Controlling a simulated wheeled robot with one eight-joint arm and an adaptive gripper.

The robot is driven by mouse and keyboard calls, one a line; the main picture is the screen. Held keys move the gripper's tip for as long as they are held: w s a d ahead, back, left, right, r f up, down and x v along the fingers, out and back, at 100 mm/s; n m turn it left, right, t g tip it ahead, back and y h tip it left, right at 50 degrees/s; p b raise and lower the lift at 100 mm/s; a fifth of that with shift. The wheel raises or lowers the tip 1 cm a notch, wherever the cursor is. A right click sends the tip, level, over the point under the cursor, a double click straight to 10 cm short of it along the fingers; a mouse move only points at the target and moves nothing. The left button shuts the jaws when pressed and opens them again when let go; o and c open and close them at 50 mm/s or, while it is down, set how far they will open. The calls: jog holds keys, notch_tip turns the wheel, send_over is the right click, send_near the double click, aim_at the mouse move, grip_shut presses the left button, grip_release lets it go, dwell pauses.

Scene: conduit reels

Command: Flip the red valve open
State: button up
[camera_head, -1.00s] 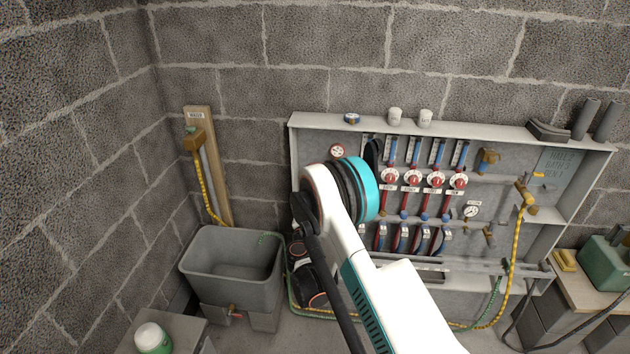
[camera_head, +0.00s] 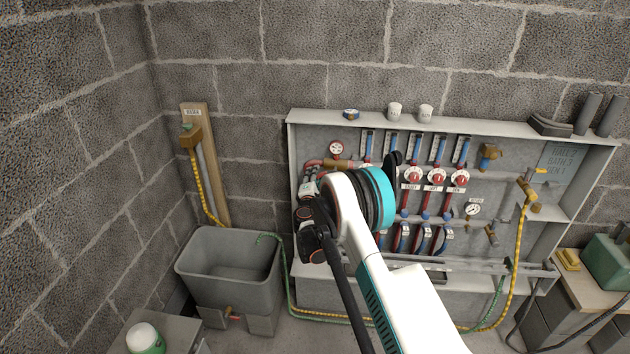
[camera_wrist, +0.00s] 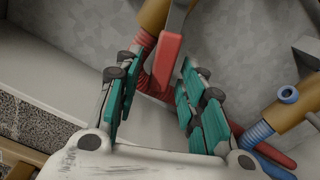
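The red valve lever (camera_wrist: 165,62) shows in the wrist view as a flat red handle on a brass body (camera_wrist: 154,14). Its near end lies between the tips of my gripper (camera_wrist: 162,68). The teal-padded fingers are spread apart on either side of the lever, with a gap visible; I cannot tell whether either finger touches it. In the head view my gripper (camera_head: 311,188) is at the left end of the wall panel, by a red pipe (camera_head: 318,164). My arm hides part of this area, and the lever cannot be made out there.
A blue hose with a brass fitting (camera_wrist: 286,108) lies right of the fingers. The panel (camera_head: 470,128) carries several red valves and a gauge (camera_head: 472,210). A grey tub (camera_head: 232,262) stands at the left. A yellow hose (camera_head: 517,235) hangs at the right.

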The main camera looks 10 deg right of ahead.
jog(key=shift+w, duration=0.1)
grip_shut()
jog(key=shift+w+a+r+m, duration=0.15)
jog(key=shift+r+m, duration=0.6)
jog(key=shift+m, duration=0.4)
jog(key=shift+s+a+r+m, duration=0.1)
jog(key=shift+r+m, duration=0.65)
jog(key=shift+m, duration=0.4)
grip_release()
jog(key=v, duration=1.2)
jog(key=shift+r, duration=0.1)
